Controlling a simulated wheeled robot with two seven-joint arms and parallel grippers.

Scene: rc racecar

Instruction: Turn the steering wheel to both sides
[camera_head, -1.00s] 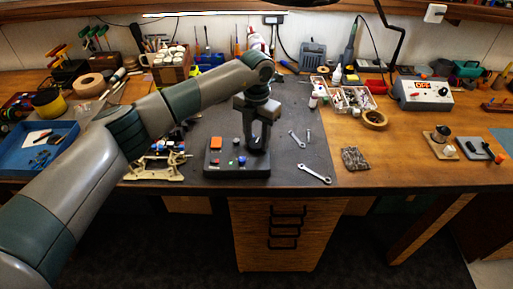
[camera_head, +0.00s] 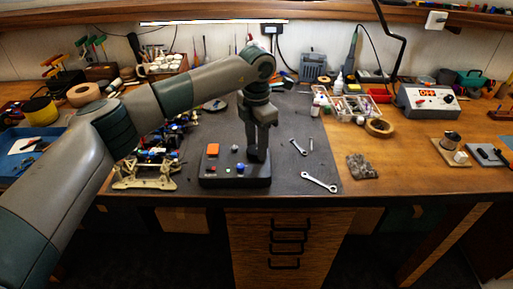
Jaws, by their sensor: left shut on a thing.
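A black control box (camera_head: 235,182) with an orange square button (camera_head: 213,150), small coloured knobs and a green light sits at the front of the dark mat. My left gripper (camera_head: 258,158) points down over the right part of the box. It is shut on a dark part there, which I take to be the steering wheel; the fingers hide most of it. A partly built racecar with blue parts (camera_head: 160,142) and a beige chassis frame (camera_head: 146,176) lies left of the box, partly behind my left arm. My right gripper is not in view.
Two wrenches (camera_head: 319,182) and a small rod lie right of the box. A bag of small parts (camera_head: 362,166), a tape roll (camera_head: 379,128) and a parts tray (camera_head: 355,106) are further right.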

